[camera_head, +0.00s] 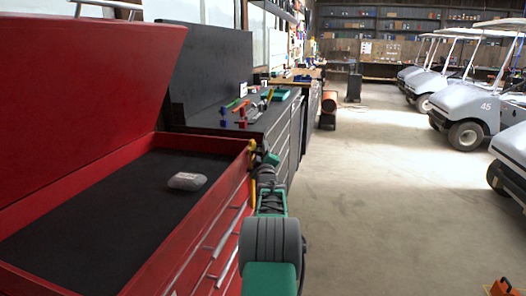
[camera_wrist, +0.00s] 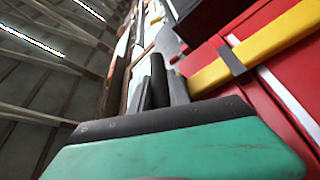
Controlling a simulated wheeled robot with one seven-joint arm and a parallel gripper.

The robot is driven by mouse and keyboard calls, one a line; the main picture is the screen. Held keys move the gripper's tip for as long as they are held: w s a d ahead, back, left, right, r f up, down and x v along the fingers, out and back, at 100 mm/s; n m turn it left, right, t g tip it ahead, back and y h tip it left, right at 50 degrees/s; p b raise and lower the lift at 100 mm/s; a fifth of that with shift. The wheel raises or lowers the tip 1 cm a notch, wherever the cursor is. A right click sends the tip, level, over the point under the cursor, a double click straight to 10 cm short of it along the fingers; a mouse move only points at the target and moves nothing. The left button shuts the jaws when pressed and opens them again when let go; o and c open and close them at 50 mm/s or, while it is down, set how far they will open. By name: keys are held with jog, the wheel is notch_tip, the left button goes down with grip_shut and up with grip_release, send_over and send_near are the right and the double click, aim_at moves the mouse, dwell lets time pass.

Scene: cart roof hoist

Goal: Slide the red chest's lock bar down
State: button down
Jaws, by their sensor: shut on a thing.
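The red chest (camera_head: 78,80) stands on the left with its lid raised. Its yellow lock bar (camera_head: 253,189) runs upright down the right front edge of the drawers. In the wrist view the lock bar (camera_wrist: 250,52) crosses the upper right, passing through a grey bracket (camera_wrist: 231,61) on the red front. My gripper (camera_head: 262,158) is at the upper end of the bar, near the chest's top corner. In the wrist view its dark fingers (camera_wrist: 163,88) are close together at the bar's end. They are shut on it, though the contact itself is mostly hidden.
A grey lump (camera_head: 187,181) lies in the chest's dark top tray. Drawer handles (camera_head: 229,231) project from the front. A dark workbench (camera_head: 213,117) with tools stands behind. White golf carts (camera_head: 480,112) are parked at the right.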

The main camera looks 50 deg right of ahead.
notch_tip(320, 180, down, 5)
jog(key=b, duration=0.4)
jog(key=c, duration=1.5)
grip_release()
jog(key=shift+c, duration=0.2)
jog(key=shift+s+r, duration=0.1)
jog(key=shift+r, duration=0.05)
jog(key=v, duration=0.7)
jog(key=shift+s+a, duration=0.25)
jog(key=shift+a, duration=0.05)
